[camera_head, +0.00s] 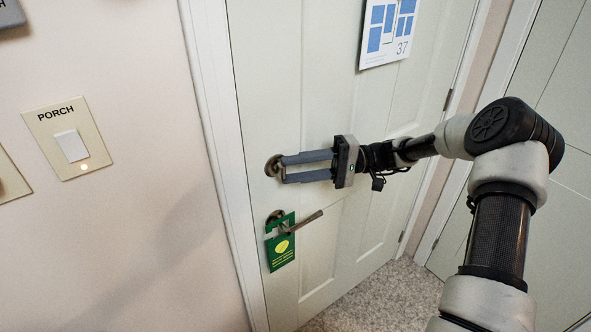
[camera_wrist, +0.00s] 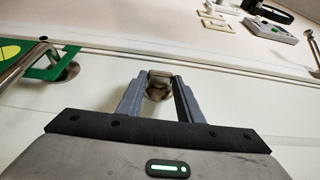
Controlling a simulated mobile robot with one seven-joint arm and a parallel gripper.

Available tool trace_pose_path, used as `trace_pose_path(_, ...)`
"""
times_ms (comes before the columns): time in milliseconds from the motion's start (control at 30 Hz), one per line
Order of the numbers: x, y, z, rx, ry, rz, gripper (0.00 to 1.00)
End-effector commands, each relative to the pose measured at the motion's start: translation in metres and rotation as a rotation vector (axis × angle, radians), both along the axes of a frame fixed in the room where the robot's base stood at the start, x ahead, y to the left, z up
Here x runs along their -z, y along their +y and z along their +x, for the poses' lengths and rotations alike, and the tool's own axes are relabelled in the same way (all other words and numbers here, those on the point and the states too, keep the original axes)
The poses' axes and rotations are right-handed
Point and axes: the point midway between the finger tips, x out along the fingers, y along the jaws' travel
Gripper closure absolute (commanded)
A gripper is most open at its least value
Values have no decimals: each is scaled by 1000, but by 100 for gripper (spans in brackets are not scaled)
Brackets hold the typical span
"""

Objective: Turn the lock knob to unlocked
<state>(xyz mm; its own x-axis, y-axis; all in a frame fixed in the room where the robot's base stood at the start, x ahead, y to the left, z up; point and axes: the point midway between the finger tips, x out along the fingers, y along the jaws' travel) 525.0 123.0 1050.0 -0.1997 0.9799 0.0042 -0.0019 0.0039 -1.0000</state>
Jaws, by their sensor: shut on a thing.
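The lock knob (camera_head: 273,165) is a round metal piece on the pale door (camera_head: 330,90), above the lever handle. My gripper (camera_head: 283,168) reaches it from the right, with both fingertips at the knob. In the wrist view the knob (camera_wrist: 158,90) sits between the two grey fingers of my gripper (camera_wrist: 158,80), and I am shut on it. The fingers and the view angle hide most of the knob, so I cannot tell which way it is turned.
A lever handle (camera_head: 302,222) with a green hanging tag (camera_head: 281,246) is just below the knob. A PORCH light switch (camera_head: 70,143) is on the wall at left. A paper sheet (camera_head: 388,32) hangs high on the door.

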Motion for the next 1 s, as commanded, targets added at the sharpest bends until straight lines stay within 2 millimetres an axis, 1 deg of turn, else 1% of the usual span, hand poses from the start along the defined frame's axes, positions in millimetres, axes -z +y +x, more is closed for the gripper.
trace_pose_path(467,0,1,0,-1,8,11,90)
trace_pose_path(500,0,1,0,-1,8,11,60)
trace_pose_path(567,0,1,0,-1,8,11,50)
trace_pose_path(600,0,1,0,-1,8,10,48)
trace_pose_path(867,0,0,0,0,7,9,48)
trace_pose_path(1000,1,-9,2,1,6,9,48)
